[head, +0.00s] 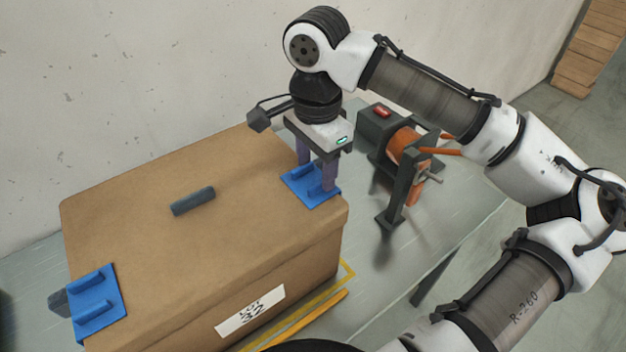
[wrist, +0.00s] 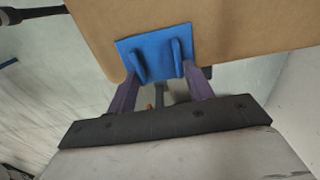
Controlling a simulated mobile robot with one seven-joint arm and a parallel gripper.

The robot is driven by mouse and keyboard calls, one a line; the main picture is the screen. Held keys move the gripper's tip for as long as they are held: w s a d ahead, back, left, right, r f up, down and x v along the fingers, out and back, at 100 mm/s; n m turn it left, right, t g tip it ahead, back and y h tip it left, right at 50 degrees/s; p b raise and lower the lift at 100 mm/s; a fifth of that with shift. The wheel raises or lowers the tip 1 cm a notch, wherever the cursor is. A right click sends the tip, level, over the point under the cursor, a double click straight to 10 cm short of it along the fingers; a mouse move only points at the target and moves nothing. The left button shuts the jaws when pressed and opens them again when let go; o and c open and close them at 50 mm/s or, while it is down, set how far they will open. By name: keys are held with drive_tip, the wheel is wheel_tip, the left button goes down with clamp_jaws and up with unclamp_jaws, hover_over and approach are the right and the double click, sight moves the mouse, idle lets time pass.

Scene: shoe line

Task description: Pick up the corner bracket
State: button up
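A blue corner bracket (head: 296,183) with upright ribs lies on the far right corner of the cardboard box (head: 130,190). It also shows in the wrist view (wrist: 158,60), with two ribs standing up from its plate. My gripper (head: 315,180) points down over this bracket. In the wrist view its purple fingers (wrist: 162,76) are apart, one at each outer side of the rib pair; whether they touch the ribs I cannot tell. A second blue bracket (head: 97,297) sits on the near left corner of the box. The fingers partly hide the first bracket in the head view.
A dark grey bar (head: 193,201) lies on the box lid. A dark and orange device on a stand (head: 395,150) is close behind and right of my gripper.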

sight(316, 180)
drive_tip(key=c, duration=0.5)
wheel_tip(316, 180, up, 20)
drive_tip(key=shift+f, duration=0.1)
idle(0.4)
